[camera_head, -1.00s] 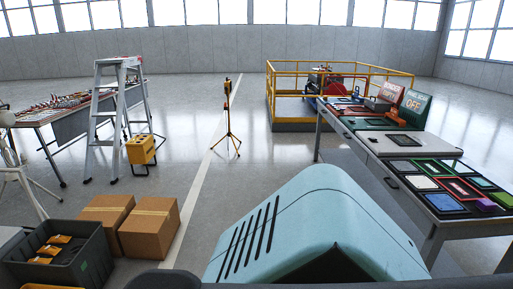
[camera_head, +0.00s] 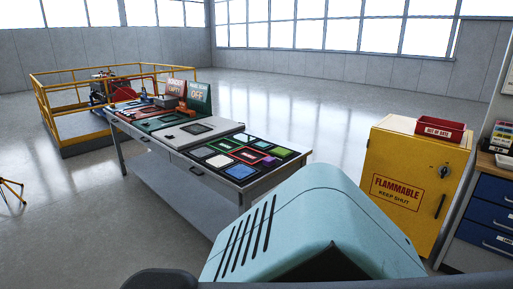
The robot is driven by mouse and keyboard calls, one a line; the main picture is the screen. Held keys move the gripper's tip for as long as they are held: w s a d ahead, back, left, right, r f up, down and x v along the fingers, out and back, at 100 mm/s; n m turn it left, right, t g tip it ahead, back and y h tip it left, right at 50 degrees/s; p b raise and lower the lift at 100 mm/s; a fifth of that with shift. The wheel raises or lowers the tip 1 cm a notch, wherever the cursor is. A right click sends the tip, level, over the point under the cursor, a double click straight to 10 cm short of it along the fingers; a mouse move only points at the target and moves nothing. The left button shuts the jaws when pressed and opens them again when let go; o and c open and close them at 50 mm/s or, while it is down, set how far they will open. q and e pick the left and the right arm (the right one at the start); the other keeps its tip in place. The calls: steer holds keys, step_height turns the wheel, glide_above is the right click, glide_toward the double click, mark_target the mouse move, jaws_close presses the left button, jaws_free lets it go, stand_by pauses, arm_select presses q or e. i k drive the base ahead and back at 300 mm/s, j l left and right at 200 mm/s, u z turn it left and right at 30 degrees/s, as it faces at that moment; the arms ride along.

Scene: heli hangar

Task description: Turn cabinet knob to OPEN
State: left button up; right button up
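A yellow cabinet (camera_head: 410,150) marked FLAMMABLE KEEP SHUT stands at the right in the head view. Its small dark knob (camera_head: 444,172) is on the upper right of the front, above a dark vertical handle (camera_head: 440,206). The knob's setting is too small to read. The cabinet door looks shut. Neither of my grippers is in view.
A red OUT OF DATE bin (camera_head: 440,130) sits on the cabinet. A blue-drawered workbench (camera_head: 492,205) stands to its right. A long table (camera_head: 185,170) with trays and signs is at the left, before a yellow railing (camera_head: 48,118). Open floor (camera_head: 335,150) lies behind.

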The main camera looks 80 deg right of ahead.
mark_target(444, 171)
steer(key=z, duration=4)
steer(key=i+l+z, duration=0.3)
steer(key=i, duration=1.3)
steer(key=i+j+z, duration=0.25)
steer(key=i, duration=1.3)
